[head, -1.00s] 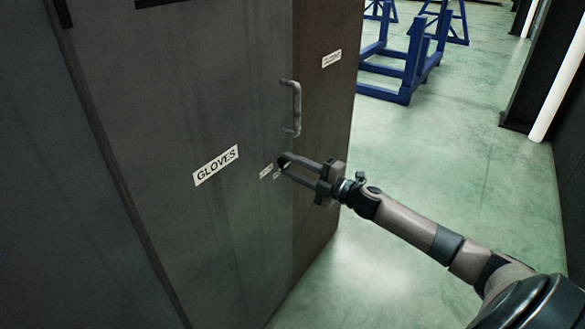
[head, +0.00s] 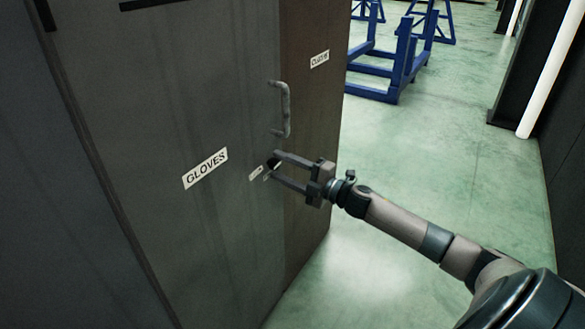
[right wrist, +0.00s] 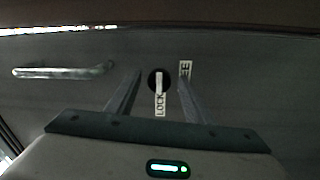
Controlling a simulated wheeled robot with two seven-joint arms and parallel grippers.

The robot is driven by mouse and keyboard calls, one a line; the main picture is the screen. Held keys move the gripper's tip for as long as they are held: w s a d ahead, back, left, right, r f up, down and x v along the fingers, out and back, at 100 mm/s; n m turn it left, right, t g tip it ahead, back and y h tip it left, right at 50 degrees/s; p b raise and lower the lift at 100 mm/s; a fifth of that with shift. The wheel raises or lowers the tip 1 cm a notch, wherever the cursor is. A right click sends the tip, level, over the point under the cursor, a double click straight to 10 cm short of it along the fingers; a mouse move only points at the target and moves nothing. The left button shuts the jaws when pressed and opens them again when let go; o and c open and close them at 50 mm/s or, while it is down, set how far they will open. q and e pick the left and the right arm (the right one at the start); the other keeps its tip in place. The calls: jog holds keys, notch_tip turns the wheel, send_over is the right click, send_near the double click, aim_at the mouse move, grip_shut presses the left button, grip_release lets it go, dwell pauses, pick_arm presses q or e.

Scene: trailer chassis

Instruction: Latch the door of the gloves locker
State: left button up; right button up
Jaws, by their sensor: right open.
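The gloves locker door (head: 195,110) is a dark grey panel with a white GLOVES label (head: 205,168); it looks flush with its frame. A round dark latch knob (head: 272,163) sits below the door handle (head: 285,108). In the right wrist view the knob (right wrist: 153,79) has a pale bar pointing down at a label reading LOCK (right wrist: 160,104). A second label, partly hidden by a finger, ends in EE (right wrist: 186,68). My right gripper (head: 274,166) is open, its fingers on either side of the knob; contact cannot be told. My left gripper is out of view.
The handle also shows in the right wrist view (right wrist: 62,72), left of the fingers. The locker's brown side (head: 312,130) carries a small label. Blue metal stands (head: 400,60) and a white post (head: 548,65) stand farther back. The green floor (head: 430,160) at right is clear.

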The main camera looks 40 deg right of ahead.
jog(key=shift+s, duration=0.1)
jog(key=shift+v, duration=0.85)
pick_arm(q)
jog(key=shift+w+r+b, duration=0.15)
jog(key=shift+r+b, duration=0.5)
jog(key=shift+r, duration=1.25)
pick_arm(e)
jog(key=v, duration=1.5)
jog(key=shift+s, duration=0.3)
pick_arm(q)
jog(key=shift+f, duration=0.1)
pick_arm(e)
jog(key=shift+d+f, duration=0.1)
